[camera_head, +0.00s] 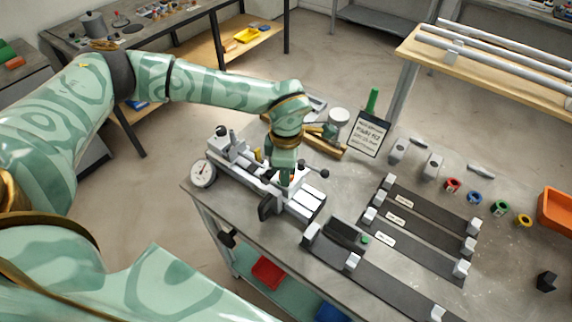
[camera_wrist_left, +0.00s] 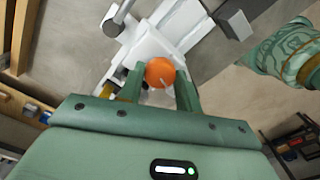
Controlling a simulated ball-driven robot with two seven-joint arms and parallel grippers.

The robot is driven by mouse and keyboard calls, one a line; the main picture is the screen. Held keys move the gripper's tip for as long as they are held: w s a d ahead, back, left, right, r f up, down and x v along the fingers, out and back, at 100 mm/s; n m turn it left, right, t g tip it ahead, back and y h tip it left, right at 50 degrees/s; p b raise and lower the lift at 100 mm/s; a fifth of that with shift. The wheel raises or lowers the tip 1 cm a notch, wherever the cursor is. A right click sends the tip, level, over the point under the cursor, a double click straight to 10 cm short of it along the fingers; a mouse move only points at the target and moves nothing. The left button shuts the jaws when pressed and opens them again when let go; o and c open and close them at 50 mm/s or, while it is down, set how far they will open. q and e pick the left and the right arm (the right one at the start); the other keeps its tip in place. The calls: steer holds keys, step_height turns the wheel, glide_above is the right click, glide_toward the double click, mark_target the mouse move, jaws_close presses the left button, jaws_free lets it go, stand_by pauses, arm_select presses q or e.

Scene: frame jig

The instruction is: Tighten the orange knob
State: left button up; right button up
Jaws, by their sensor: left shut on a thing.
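My left gripper (camera_head: 284,186) reaches down onto the white fixture (camera_head: 235,173) on the grey worktable. In the left wrist view, the orange knob (camera_wrist_left: 160,72) sits between the two green fingers of my left gripper (camera_wrist_left: 160,88). The fingers are shut on the knob from both sides. The white body of the fixture (camera_wrist_left: 172,36) lies just beyond the knob. In the head view the gripper hides the knob. My right gripper shows in neither view.
A dial gauge (camera_head: 203,174) is at the fixture's left end. A sign (camera_head: 368,134) stands behind it. Dark strips with grey blocks (camera_head: 425,215) lie to the right, near small coloured rings (camera_head: 474,198) and an orange bin (camera_head: 556,209). A bar with a black handle (camera_head: 296,172) projects close beside the gripper.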

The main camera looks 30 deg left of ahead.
arm_select(q)
steer(key=shift+w+r+m, duration=0.15)
steer(key=shift+m, duration=0.45)
steer(key=shift+p, duration=0.3)
steer(key=o, duration=1)
step_height(320, 180, up, 16)
steer(key=p, duration=0.1)
